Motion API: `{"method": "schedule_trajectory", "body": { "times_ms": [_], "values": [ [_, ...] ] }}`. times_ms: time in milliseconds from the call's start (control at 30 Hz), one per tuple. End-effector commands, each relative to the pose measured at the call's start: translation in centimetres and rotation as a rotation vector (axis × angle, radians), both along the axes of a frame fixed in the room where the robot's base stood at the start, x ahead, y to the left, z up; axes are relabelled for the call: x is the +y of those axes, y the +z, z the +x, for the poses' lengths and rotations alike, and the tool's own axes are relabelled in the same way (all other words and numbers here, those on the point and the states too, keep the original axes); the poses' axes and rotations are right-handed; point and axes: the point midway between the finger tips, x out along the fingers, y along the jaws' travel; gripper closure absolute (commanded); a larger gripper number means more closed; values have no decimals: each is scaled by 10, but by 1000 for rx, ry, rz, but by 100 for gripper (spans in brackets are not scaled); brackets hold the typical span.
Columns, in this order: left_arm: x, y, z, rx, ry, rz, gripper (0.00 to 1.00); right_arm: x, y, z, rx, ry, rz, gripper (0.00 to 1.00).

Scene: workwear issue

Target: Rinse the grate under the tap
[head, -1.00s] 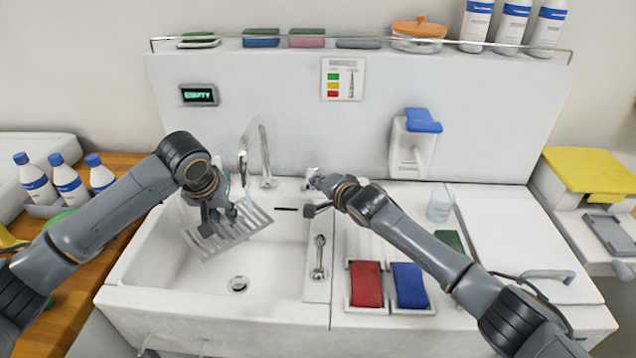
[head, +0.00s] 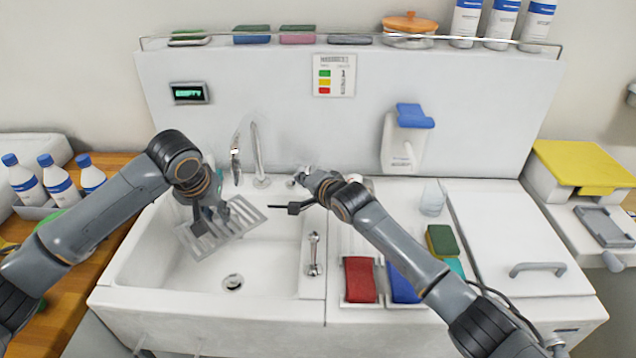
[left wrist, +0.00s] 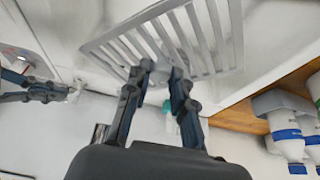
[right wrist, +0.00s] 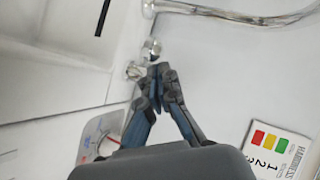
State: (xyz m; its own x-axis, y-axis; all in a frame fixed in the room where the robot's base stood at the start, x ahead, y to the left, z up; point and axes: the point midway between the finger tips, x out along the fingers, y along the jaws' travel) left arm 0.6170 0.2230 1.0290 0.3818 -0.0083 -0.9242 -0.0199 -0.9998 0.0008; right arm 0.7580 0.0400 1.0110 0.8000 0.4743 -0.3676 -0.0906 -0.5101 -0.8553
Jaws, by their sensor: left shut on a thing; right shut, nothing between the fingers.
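The metal slotted grate (head: 262,213) hangs tilted over the left part of the white sink basin (head: 150,262). My left gripper (head: 212,218) is shut on the grate; in the left wrist view its fingers (left wrist: 163,70) close on the grate's bars (left wrist: 213,40). The tap (head: 257,155) stands behind the basin, its spout end above and behind the grate. I cannot make out running water. My right gripper (head: 294,208) is shut and empty near the tap's small metal knob (head: 303,172). In the right wrist view its fingertips (right wrist: 156,78) are close beside the knob (right wrist: 134,71); contact is unclear.
A red sponge (head: 360,280) and a blue sponge (head: 402,284) sit right of the basin. A soap dispenser (head: 403,145) is on the splashback. A clear cup (head: 432,200) stands behind my right arm. Bottles (head: 60,182) stand at left. The basin's front is free.

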Motion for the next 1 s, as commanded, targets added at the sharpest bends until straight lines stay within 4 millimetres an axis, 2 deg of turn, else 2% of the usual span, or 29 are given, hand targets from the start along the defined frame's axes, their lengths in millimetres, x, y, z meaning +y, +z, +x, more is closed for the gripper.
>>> {"method": "schedule_trajectory", "body": {
  "times_ms": [200,500,700,1000],
  "values": [
    [0,1,0,-2,0,-1,100,-34,19,-12,-1,-4,0,100],
    [0,1,0,-2,0,-1,100,-47,38,-61,-1,-2,1,100],
    [0,1,0,-2,0,-1,100,-55,49,-86,-1,-3,-1,100],
    [0,1,0,-2,0,-1,100,-60,54,-98,1,-4,-2,100]
  ]
}}
